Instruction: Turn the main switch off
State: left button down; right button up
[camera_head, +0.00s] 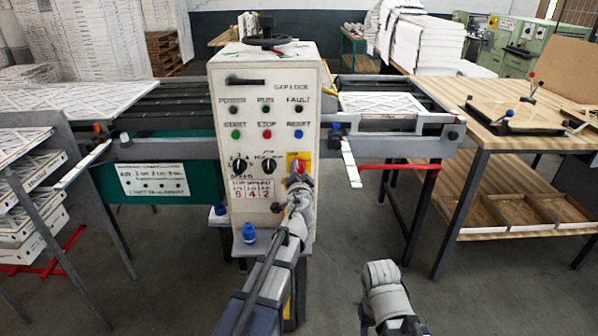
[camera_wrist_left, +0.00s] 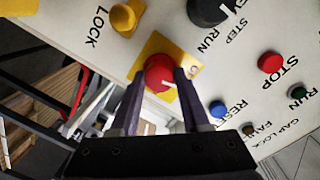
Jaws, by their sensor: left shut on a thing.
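The main switch is a red rotary knob (camera_head: 300,166) on a yellow plate (camera_head: 291,157), low on the right of the control cabinet's front. In the left wrist view the red knob (camera_wrist_left: 158,72) sits between the two fingers of my left gripper (camera_wrist_left: 156,92), which is shut on it. A small white mark shows on the knob, and part of the plate's lettering is covered. In the head view my left gripper (camera_head: 300,182) reaches up to the switch and hides its lower part. Part of my right arm shows at lower right, but its gripper cannot be made out.
The cabinet (camera_head: 262,90) also carries lamps, buttons and two black selector knobs (camera_head: 240,165). A yellow lock knob (camera_wrist_left: 126,17) is close to the switch. A conveyor frame (camera_head: 390,147) and a wooden bench (camera_head: 440,90) stand to the right. A blue bottle-like object (camera_head: 249,232) stands below.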

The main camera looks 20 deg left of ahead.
pick_arm(q)
jog(key=shift+n, duration=0.6)
jog(key=shift+c, duration=1.9)
grip_release()
jog(key=shift+s, duration=0.1)
jog(key=v, duration=0.7)
jog(key=shift+s+p, duration=0.3)
jog(key=shift+p, duration=0.05)
